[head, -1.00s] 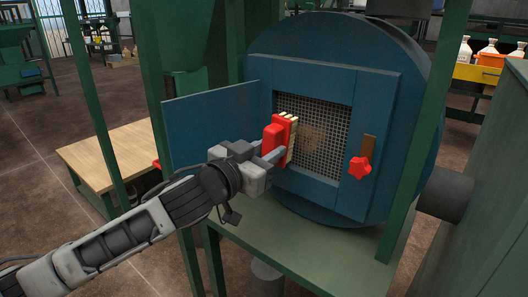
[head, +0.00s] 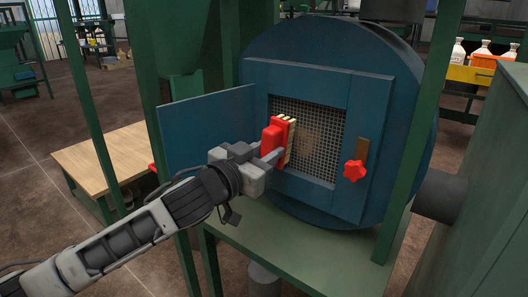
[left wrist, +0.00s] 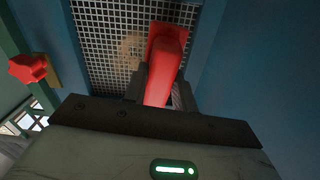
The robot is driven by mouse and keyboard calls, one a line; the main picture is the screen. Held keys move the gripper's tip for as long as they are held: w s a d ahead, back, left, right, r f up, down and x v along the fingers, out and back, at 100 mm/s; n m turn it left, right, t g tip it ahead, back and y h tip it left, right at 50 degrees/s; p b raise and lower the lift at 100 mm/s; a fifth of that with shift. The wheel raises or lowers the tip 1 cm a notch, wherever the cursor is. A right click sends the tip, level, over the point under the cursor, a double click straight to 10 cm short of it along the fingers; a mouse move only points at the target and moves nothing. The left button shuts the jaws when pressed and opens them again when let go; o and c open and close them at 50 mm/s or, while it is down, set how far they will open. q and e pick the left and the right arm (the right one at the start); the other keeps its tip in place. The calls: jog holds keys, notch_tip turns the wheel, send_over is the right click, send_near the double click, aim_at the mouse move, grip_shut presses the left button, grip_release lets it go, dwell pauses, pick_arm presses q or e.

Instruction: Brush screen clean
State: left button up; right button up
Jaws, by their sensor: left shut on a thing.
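A wire mesh screen (head: 318,133) sits in a square opening of a blue drum-shaped housing (head: 360,75). A brownish patch (head: 310,140) shows on the mesh, and it also shows in the left wrist view (left wrist: 131,47). My left gripper (head: 268,160) is shut on a red brush (head: 273,134) with pale bristles (head: 290,142). The bristles face the screen at its left side; I cannot tell if they touch it. In the left wrist view the red brush (left wrist: 165,65) stands between the fingers, beside the patch. My right gripper is not in view.
The opened blue door (head: 208,125) stands left of the opening. A red star knob (head: 354,171) is at the right of the frame. Green posts (head: 415,130) flank the housing. A wooden-topped table (head: 105,155) stands to the left. Bottles (head: 483,48) stand at the far right.

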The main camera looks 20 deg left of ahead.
pick_arm(q)
jog(key=shift+w+d, duration=0.15)
jog(key=shift+w, duration=0.25)
jog(key=shift+s+d+r+p, duration=0.6)
jog(key=shift+s+d+p, duration=1.1)
jog(key=shift+d, duration=2.2)
jog(key=shift+w+a+f+p, duration=0.1)
jog(key=shift+w+a+p, duration=0.45)
jog(key=shift+a, duration=0.8)
jog(key=shift+w+a+r+p, duration=0.1)
jog(key=shift+w+a+p, duration=0.45)
jog(key=shift+a, duration=0.75)
jog(key=shift+w+a+f+p, duration=0.1)
jog(key=shift+w+a+p, duration=0.45)
jog(key=shift+a, duration=0.8)
jog(key=shift+r+p, duration=0.6)
jog(key=shift+p, duration=0.1)
jog(key=s+d+p, duration=0.1)
jog(key=s+d, duration=0.2)
jog(key=d, duration=0.5)
